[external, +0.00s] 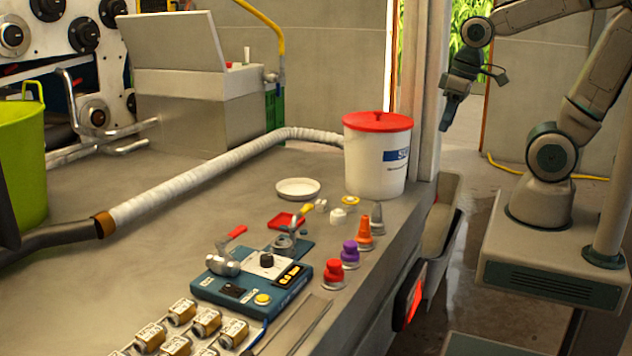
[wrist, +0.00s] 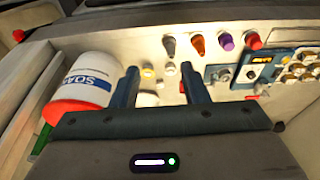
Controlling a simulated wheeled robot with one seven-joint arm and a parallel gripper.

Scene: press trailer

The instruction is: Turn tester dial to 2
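The tester is a blue box (external: 235,287) on the bench near the front edge. It has a black dial (external: 267,260), a small display (external: 291,275) with yellow characters too small to read surely, and a yellow button (external: 263,299). The dial's setting cannot be made out. The tester also shows at the upper right of the wrist view (wrist: 240,82). My gripper (external: 447,122) hangs beyond the bench's right edge, well away from the tester. In the wrist view my gripper (wrist: 158,70) has its two fingers spread, with nothing held between them.
A white bucket with a red lid (external: 378,158) stands near the bench corner beside a post. Red, purple and orange fittings (external: 350,253) line the edge right of the tester. A red-handled valve (external: 224,258) and several small brass-coloured blocks (external: 180,311) are close to it.

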